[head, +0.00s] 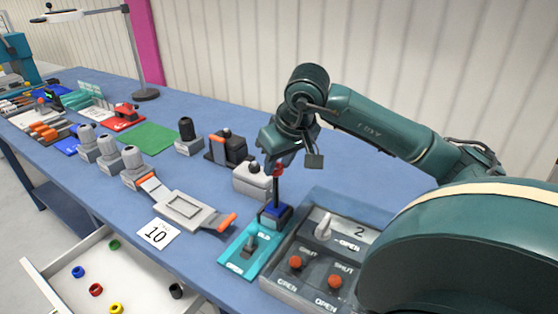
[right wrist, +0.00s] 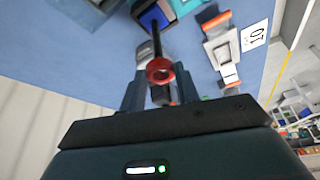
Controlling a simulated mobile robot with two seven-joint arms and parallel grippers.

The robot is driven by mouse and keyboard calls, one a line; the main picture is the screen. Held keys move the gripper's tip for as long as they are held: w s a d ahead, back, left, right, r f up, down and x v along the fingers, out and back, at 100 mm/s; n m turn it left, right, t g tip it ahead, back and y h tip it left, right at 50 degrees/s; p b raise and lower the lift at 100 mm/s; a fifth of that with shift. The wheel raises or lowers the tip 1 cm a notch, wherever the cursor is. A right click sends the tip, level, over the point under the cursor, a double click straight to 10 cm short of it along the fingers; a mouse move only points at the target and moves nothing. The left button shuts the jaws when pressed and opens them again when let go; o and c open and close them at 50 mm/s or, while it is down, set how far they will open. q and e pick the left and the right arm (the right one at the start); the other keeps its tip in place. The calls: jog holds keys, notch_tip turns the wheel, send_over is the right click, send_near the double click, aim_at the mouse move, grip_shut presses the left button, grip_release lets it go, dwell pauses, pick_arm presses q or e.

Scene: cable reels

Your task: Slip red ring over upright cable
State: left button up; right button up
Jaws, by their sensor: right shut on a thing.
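My right gripper (head: 280,158) points down over the bench and is shut on a red ring (head: 278,169). In the right wrist view the red ring (right wrist: 160,70) sits between the fingertips of the right gripper (right wrist: 154,88). A black upright cable (head: 275,191) rises from a blue block (head: 275,214) on a teal plate (head: 245,250). The cable (right wrist: 156,38) reaches up to the ring in both views. I cannot tell whether its tip is inside the ring or just below it. My left gripper is not in view.
A grey switch box (head: 310,262) with red knobs stands right of the cable. A white block (head: 252,181) stands close behind it. An open drawer (head: 60,270) at the lower left holds several coloured rings. A lamp (head: 146,94) stands farther back.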

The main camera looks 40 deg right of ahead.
aim_at(281, 170)
jog(key=shift+f+b, duration=0.55)
jog(key=shift+f, duration=0.25)
jog(key=shift+f, duration=0.15)
jog(key=shift+f+b, duration=0.7)
jog(key=shift+b, duration=0.25)
jog(key=o, duration=1)
jog(key=shift+o, duration=0.2)
